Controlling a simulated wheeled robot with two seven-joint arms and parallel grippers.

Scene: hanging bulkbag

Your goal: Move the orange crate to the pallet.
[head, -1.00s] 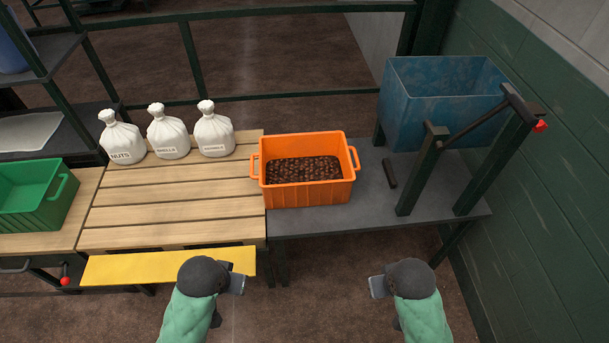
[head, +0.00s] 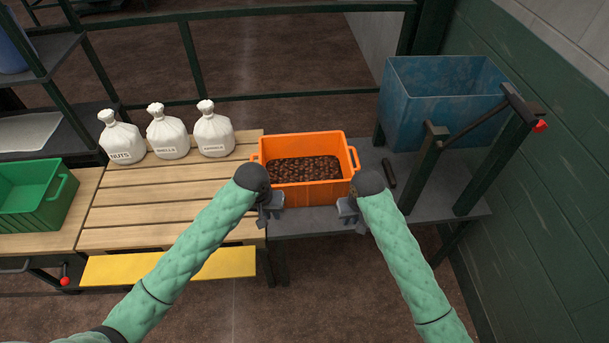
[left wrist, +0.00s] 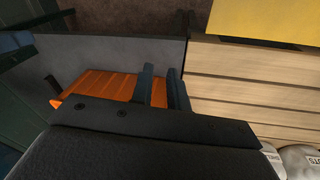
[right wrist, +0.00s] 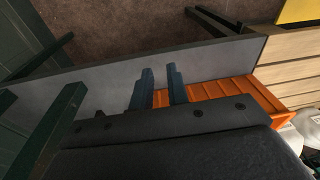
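The orange crate (head: 310,193), filled with dark brown lumps, stands on the grey table just right of the wooden slatted pallet (head: 170,205). It has a handle at each end. My left gripper (head: 270,210) is in front of the crate's near left corner. My right gripper (head: 346,212) is at its near right corner. In the left wrist view the fingers (left wrist: 160,74) are apart with nothing between them, the crate behind. In the right wrist view the fingers (right wrist: 159,74) are also apart and empty. The left handle is partly hidden by my left wrist.
Three white sacks (head: 168,135) stand along the pallet's back edge; its front is clear. A green crate (head: 35,200) stands further left. On the grey table (head: 385,215) are a dark bar (head: 389,173), a dark post frame (head: 425,165) and a blue bin (head: 440,100). A yellow board (head: 220,263) lies in front.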

